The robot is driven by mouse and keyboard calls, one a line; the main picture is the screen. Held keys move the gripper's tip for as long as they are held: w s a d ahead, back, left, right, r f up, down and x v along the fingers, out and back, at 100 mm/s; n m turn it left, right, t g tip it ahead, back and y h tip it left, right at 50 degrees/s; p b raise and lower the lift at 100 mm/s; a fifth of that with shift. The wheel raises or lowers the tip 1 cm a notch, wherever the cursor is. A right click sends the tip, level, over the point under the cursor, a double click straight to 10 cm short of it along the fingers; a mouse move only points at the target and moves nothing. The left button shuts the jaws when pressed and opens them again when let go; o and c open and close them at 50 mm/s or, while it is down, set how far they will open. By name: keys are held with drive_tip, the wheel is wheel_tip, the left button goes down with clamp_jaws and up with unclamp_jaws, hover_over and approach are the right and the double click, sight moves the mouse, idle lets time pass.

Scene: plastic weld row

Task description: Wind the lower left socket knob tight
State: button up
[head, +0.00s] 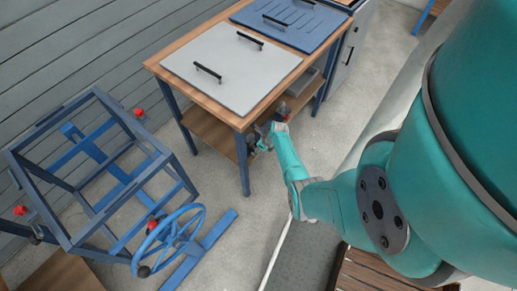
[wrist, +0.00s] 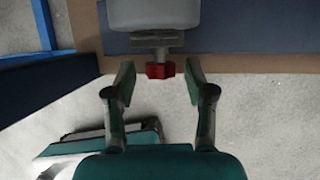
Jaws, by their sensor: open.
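In the wrist view a red knob (wrist: 160,71) sits under a pale grey rounded body (wrist: 155,14) on a small metal mount. My gripper (wrist: 160,82) is open, with one finger on each side of the knob and a visible gap on both sides. Nothing is held. In the head view my gripper (head: 263,138) is low beside the front leg of the wooden bench, in front of its lower shelf. The knob at the gripper cannot be made out there. I cannot tell from these views whether it is the lower left one.
The wooden bench (head: 155,65) carries a grey panel (head: 225,75) and a blue panel (head: 305,25) with black handles. A blue frame (head: 75,235) with red knobs (head: 139,113) and a blue handwheel (head: 172,240) stand left. Concrete floor (head: 215,180) between them is clear.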

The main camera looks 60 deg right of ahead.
clamp_jaws()
drive_tip(key=h, duration=0.2)
drive_tip(key=shift+w+a+n+g+h, duration=0.1)
drive_tip(key=shift+a+n+g+h, duration=0.15)
drive_tip(key=shift+n+g+h, duration=0.05)
drive_tip(key=shift+a+n+g+h, duration=0.1)
drive_tip(key=shift+n+g+h, duration=0.2)
drive_tip(key=shift+h, duration=1.4)
unclamp_jaws()
